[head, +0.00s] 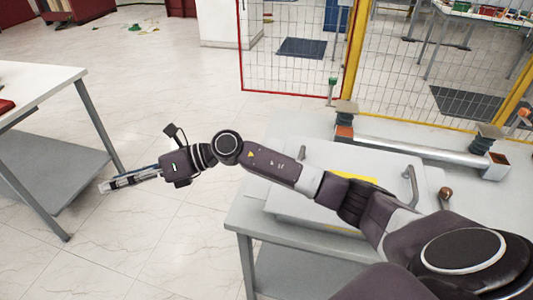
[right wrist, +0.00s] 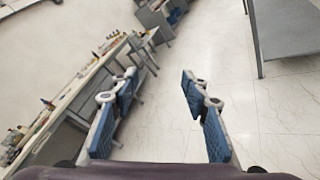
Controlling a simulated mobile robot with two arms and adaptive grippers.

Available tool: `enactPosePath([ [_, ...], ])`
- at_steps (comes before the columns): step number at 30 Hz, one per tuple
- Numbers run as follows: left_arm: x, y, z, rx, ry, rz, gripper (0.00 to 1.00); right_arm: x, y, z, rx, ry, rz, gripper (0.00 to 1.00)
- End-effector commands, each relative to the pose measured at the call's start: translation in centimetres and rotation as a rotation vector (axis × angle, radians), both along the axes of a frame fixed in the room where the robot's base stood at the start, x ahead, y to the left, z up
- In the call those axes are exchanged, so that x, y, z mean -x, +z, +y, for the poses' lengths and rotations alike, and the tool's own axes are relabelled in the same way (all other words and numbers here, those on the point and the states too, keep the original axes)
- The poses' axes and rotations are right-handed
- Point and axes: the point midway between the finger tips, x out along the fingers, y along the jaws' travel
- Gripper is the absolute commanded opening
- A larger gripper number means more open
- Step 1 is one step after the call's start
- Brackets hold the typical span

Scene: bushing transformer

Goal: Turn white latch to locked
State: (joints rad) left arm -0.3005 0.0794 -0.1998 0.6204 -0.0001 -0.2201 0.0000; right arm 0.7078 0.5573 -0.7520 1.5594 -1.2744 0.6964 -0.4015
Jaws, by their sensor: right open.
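I cannot make out a white latch in either view. A pale box-like case (head: 345,158) with a grey handle (head: 410,186) and a yellow patch (head: 352,178) lies on the grey table at the right, partly hidden by my right arm. My right gripper (head: 108,186) is stretched out to the left over open floor, well away from the case. In the right wrist view its blue-padded fingers (right wrist: 160,88) are apart with nothing between them. My left gripper is not in view.
A metal bar with dark ribbed insulators (head: 420,152) lies behind the case, and a brown knob (head: 445,193) is to its right. Another table (head: 45,80) stands at the left. A wire fence (head: 295,50) is behind. Bare floor lies between the tables.

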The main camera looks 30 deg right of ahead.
Motion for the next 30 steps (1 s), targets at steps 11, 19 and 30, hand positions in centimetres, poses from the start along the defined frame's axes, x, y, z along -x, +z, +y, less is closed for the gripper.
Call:
enactPosePath([
  [11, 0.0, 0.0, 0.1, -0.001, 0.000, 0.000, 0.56, -2.8, -7.4, -24.4, 1.008, 0.212, 0.059, 0.42],
  [19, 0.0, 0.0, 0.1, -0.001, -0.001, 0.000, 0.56, -0.3, -4.0, -38.3, 1.328, 0.217, 0.283, 0.42],
  [30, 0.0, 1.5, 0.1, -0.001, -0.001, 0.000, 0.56, 0.3, -7.4, -39.6, 1.357, 0.223, 0.319, 0.42],
])
